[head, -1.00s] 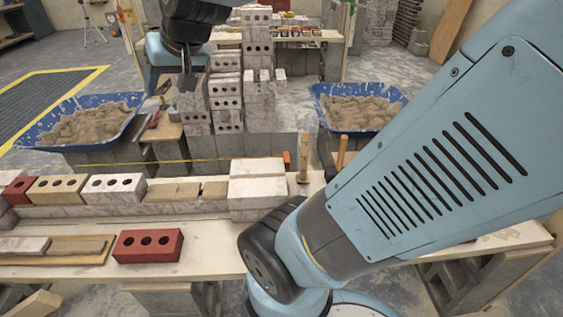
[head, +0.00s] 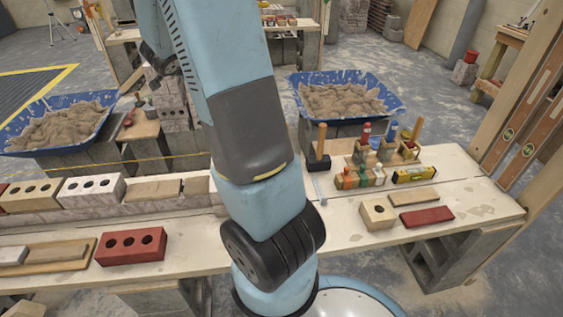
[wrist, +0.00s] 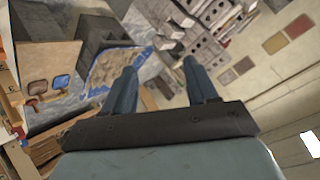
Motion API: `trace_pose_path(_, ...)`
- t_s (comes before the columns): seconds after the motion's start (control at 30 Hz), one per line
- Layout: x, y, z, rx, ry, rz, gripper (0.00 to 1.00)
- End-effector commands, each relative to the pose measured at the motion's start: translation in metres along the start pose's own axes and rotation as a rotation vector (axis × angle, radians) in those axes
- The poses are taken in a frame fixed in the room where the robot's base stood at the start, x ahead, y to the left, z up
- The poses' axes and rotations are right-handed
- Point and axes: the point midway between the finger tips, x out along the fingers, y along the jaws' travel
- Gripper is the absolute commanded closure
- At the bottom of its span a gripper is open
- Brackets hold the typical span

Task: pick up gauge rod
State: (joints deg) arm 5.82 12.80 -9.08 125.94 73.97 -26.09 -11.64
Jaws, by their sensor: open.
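I cannot pick out the gauge rod for certain. A tall pale timber (head: 527,70) stands slanted at the right edge of the head view, and no markings on it can be read. My gripper (wrist: 160,66) is open in the wrist view, with its two blue fingers apart and nothing held between them. In the head view the end of my arm is at the upper left, mostly hidden behind my own arm link.
Two long red levels (head: 522,138) lean by the timber. The bench holds a red brick (head: 131,246), a yellow level (head: 414,175), a dark-headed mallet (head: 320,150) and several small tools. Blue mortar tubs (head: 62,122) (head: 345,97) stand behind.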

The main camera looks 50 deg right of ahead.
Motion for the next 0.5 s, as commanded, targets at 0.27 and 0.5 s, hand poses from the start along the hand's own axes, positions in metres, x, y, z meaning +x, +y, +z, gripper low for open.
trace_pose_path(0.27, 0.076, 0.101, -0.005, 0.114, 0.235, 0.395, 0.43)
trace_pose_path(0.5, 0.099, 0.197, 0.005, 0.142, 0.425, 0.771, 0.43)
